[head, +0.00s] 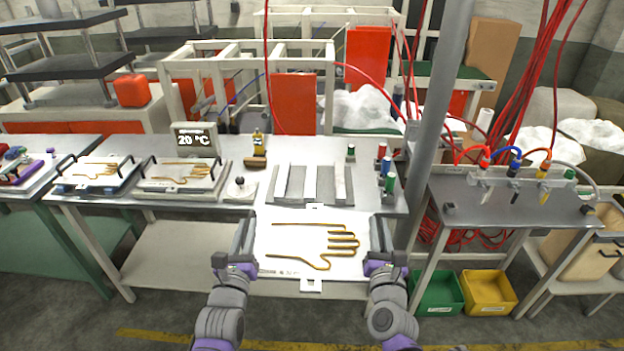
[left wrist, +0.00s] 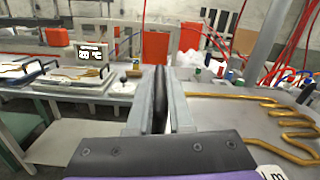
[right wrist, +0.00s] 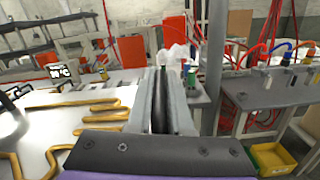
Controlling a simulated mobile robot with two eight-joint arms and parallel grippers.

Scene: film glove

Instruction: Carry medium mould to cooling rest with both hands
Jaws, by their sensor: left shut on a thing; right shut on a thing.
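The medium mould (head: 290,243) is a white plate with a gold hand outline, held level in front of me near the table's front edge. My left gripper (head: 243,240) is shut on its left side and my right gripper (head: 378,245) is shut on its right side. Dark handle parts show between the fingers in the left wrist view (left wrist: 160,100) and the right wrist view (right wrist: 158,100). The cooling rest (head: 312,184), a grey piece with white bars, lies on the table just beyond the mould.
Two more hand moulds, one at far left (head: 97,172) and one nearer (head: 182,175), sit left on the table. A display (head: 195,139) reads 20 °C. Spools (head: 388,180) stand right of the rest. A grey post (head: 440,100) rises at the right.

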